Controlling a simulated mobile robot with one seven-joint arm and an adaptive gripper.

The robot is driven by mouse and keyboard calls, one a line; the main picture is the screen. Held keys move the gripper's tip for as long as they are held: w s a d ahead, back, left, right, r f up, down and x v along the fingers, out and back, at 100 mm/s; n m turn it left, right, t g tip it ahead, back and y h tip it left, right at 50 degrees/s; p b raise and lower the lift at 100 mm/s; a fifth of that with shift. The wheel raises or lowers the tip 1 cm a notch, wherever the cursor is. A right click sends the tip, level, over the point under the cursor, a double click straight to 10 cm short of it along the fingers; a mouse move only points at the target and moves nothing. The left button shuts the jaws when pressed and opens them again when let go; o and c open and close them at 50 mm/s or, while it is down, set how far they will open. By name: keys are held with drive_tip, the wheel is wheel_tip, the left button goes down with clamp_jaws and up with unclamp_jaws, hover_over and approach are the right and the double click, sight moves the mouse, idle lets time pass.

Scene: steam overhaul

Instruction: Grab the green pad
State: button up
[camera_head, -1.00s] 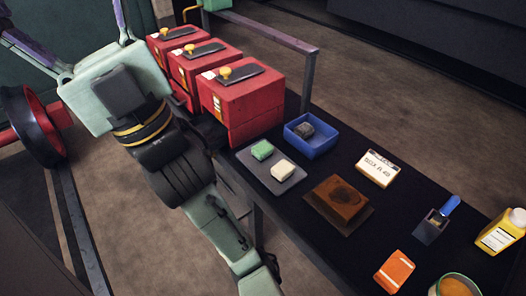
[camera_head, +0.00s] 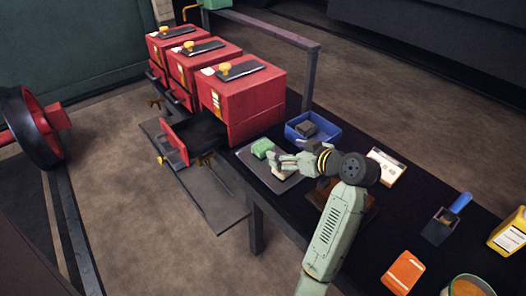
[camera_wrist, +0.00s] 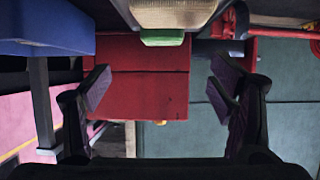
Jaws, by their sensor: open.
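The green pad (camera_head: 262,147) lies at the back of a grey tray (camera_head: 250,163) on the dark bench. A cream pad (camera_head: 280,174) lies in front of it on the same tray, partly hidden by my gripper. My gripper (camera_head: 276,160) is open and empty, right by the two pads, its fingers pointing toward the left. In the wrist view the green pad (camera_wrist: 162,38) shows at the top, behind the larger cream pad (camera_wrist: 176,13). Both pads lie above the space between my gripper's fingers (camera_wrist: 160,88) in that picture.
A blue bin (camera_head: 333,134) with a dark block (camera_head: 306,128) stands just behind the tray. The nearest red box (camera_head: 245,100) has its drawer (camera_head: 172,140) pulled out to the left. A brown block, mostly behind my arm, and a white labelled box (camera_head: 387,167) are to the right.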

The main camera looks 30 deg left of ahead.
sight(264, 145)
drive_tip(key=p+x, duration=0.1)
drive_tip(key=x, duration=0.4)
drive_tip(key=shift+a, duration=0.15)
drive_tip(key=p+x, duration=0.1)
drive_tip(key=x, duration=0.3)
drive_tip(key=shift+s+a+p, duration=0.1)
drive_tip(key=shift+a+p, duration=0.2)
drive_tip(key=shift+a+f, duration=0.25)
drive_tip(key=c, duration=1.3)
